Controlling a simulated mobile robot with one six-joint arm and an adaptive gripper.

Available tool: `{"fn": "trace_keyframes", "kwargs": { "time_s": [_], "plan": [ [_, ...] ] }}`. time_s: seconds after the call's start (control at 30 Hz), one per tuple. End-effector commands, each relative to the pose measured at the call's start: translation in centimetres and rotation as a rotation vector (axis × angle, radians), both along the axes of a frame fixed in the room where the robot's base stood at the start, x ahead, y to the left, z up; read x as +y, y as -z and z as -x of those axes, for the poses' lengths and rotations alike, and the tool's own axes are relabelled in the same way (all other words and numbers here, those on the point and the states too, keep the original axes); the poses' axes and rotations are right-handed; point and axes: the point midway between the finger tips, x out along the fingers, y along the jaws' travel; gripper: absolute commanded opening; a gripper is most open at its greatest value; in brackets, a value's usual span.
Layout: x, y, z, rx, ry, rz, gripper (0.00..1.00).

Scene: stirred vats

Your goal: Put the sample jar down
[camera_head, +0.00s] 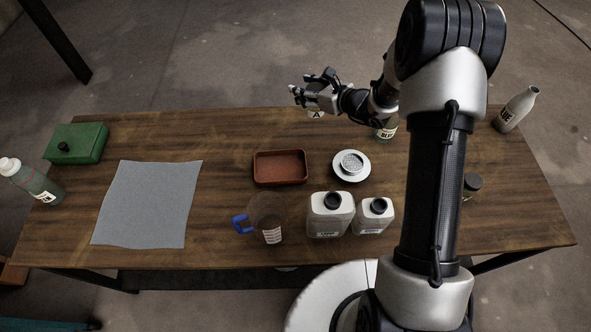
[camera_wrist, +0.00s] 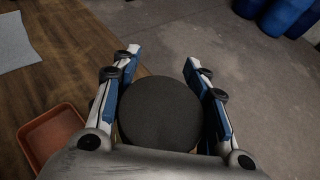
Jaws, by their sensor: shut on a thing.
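My gripper (camera_head: 312,92) is at the far edge of the table, behind the red-brown tray. It is shut on the sample jar (camera_head: 316,114), of which only a pale label with an "A" shows below the fingers. In the wrist view, the jar's round dark lid (camera_wrist: 160,110) sits between the two fingers of my gripper (camera_wrist: 159,62). The table's edge passes close by the jar there. I cannot tell whether the jar's base touches the table (camera_head: 225,135).
The red-brown tray (camera_head: 280,168) and a white dish (camera_head: 351,166) with a round grille are nearer. Two white canisters (camera_head: 330,215) and a blue-handled jug (camera_head: 268,218) stand at the front. A grey mat (camera_head: 148,204) lies left.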

Motion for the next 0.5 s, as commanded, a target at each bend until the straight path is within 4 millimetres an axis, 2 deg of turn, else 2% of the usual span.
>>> {"fn": "trace_keyframes", "kwargs": {
  "time_s": [0.03, 0.1, 0.27, 0.37, 0.5],
  "plan": [
    [2.0, -0.6, -1.5, -0.006, 0.012, 0.001, 0.16],
    [3.7, -1.3, -3.0, -0.004, 0.038, 0.002, 0.16],
    [6.0, -2.0, -4.7, 0.000, 0.071, 0.001, 0.16],
    [6.2, -0.8, -4.9, 0.004, 0.078, 0.003, 0.16],
    [6.2, 2.9, -4.8, 0.006, 0.078, 0.003, 0.16]
  ]
}}
